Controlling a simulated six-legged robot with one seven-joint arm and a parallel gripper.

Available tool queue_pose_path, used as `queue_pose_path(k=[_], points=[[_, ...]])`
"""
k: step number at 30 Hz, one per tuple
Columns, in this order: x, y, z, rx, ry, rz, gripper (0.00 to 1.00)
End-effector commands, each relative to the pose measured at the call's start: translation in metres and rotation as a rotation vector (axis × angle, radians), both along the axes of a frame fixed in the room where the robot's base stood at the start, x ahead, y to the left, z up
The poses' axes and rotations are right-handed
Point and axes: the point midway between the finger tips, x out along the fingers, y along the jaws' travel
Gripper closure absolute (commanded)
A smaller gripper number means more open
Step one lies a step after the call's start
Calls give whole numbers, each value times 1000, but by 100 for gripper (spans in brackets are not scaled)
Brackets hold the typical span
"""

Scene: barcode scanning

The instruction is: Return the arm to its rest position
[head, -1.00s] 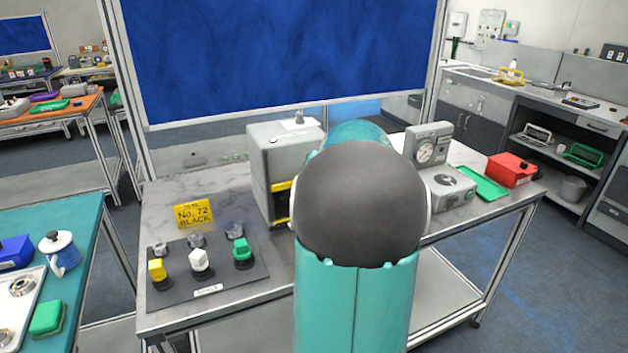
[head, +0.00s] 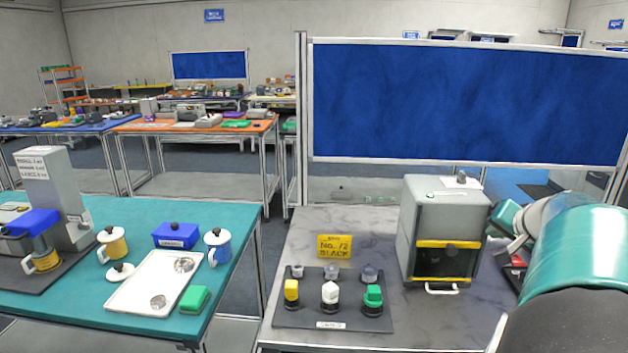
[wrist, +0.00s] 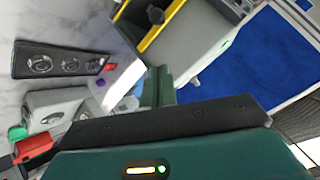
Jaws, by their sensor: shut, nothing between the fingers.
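My arm (head: 585,255) fills the right side of the head view, with its teal and white links bent beside the grey box. My gripper (wrist: 158,85) shows in the wrist view as teal fingers together beyond a dark bar. It is shut and holds nothing. The fingers appear in front of the grey box (wrist: 190,45) with the yellow edge, but the gap between them cannot be told. In the head view this grey box (head: 445,215) stands on the grey table, left of my arm.
A black mat (head: 345,312) with several small coloured pieces lies on the grey table, before a yellow sign (head: 335,246). A teal table (head: 235,212) with a white tray (head: 135,299) stands at left. A blue panel (head: 470,105) rises behind. A red box (wrist: 35,145) shows in the wrist view.

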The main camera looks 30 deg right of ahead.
Motion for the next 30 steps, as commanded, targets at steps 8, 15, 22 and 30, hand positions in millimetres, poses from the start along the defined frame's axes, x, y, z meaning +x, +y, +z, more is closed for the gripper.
queue_pose_path(k=[8, 15, 22, 30], points=[[26, 52, 1, 6, 31, 102, 100], [62, 209, -11, -2, 161, 396, 100], [36, 355, -37, -89, 323, 683, 100], [-28, 448, -74, -271, 469, 911, 100]])
